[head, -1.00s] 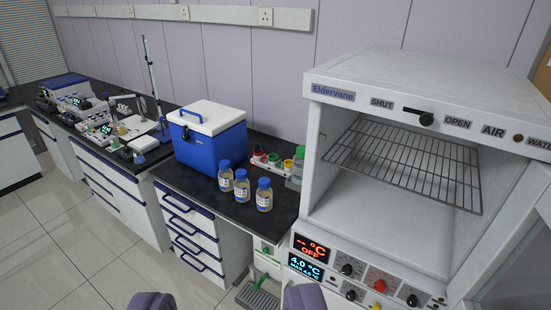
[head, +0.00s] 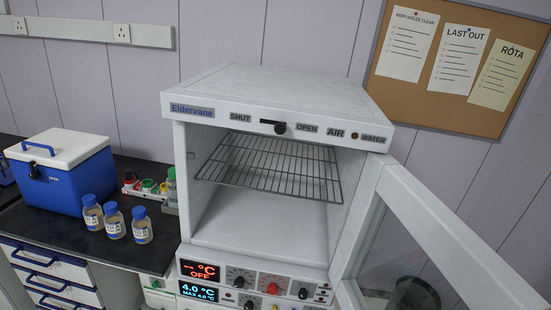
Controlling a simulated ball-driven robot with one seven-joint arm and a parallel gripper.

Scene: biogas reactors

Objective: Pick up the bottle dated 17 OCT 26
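Three clear bottles with blue caps and white labels stand upright on the black bench top, in front of the blue cool box. They are a left bottle (head: 92,213), a middle bottle (head: 114,222) and a right bottle (head: 142,226). The label print is too small to read, so I cannot tell which bottle is dated 17 OCT 26. My gripper is not in view now.
The blue cool box (head: 62,174) has its white lid on. A tray of coloured caps (head: 148,187) sits behind the bottles. The white Eldervane cabinet (head: 280,95) has a wire shelf (head: 270,165) inside. Its glass door (head: 420,240) stands open to the right.

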